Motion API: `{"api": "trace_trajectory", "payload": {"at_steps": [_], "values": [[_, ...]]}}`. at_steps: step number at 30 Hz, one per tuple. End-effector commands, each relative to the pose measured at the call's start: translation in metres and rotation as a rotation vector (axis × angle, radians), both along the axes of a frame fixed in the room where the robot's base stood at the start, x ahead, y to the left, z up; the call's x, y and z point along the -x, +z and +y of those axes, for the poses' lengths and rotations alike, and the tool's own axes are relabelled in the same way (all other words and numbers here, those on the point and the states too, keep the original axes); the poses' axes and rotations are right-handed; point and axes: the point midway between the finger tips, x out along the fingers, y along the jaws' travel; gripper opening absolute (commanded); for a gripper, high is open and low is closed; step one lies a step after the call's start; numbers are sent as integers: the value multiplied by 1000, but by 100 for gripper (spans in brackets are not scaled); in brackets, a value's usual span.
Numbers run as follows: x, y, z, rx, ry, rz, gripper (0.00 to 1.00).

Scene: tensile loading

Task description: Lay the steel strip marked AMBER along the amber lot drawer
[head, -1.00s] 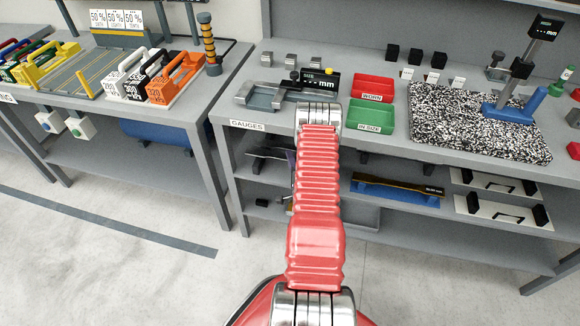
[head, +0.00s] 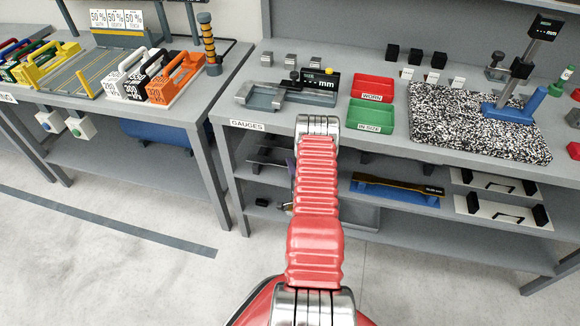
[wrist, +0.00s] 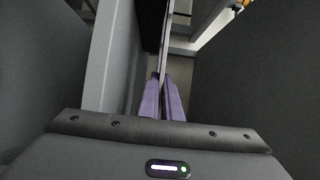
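In the wrist view my gripper (wrist: 164,98) has two purple fingers closed around a thin strip (wrist: 165,45). The strip shows edge-on as a narrow grey line running away from the fingertips. Its marking cannot be read. In the head view my red arm covers the gripper and most of the space in front of the gauges bench; only a small purplish bit shows at the arm's left side, by the shelves. I cannot make out the amber lot drawer in either view.
The gauges bench (head: 252,125) carries a caliper stand (head: 285,95), a red tray (head: 373,88), a green tray (head: 370,116) and a speckled plate (head: 470,130). Its shelves hold a blue holder (head: 395,191) and white panels. The floor (head: 110,270) is clear.

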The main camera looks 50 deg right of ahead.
Motion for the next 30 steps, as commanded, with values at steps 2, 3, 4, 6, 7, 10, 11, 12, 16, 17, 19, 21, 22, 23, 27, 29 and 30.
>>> {"api": "trace_trajectory", "payload": {"at_steps": [2, 3, 4, 6, 7, 10, 11, 12, 16, 17, 19, 21, 22, 23, 27, 29, 30], "values": [[0, 2, -1, 3, 0, -3, 0], [0, 2, -1, 3, 0, -3, 0], [0, 2, -1, 3, 0, -3, 0], [0, 1, -1, 3, 0, -2, 0], [0, 0, -1, 3, 0, -2, 0], [0, -1, -1, 3, 0, -2, 0], [0, -2, 0, 0, -1, 0, 7], [0, -2, 0, 0, -1, 0, 10], [0, -2, 0, 0, -1, 0, 19], [0, -2, 0, 0, -1, 0, 21], [0, -2, 0, 0, -1, 0, 23], [0, -2, 0, 0, -1, 0, 23], [1, -2, 0, 0, -1, 0, 23], [1, -2, 0, 0, -1, 0, 23], [1, -4, 0, 0, -1, 0, 23], [3, -4, 1, -1, -2, 1, 23], [5, -4, 3, -2, -2, 1, 23]]}}
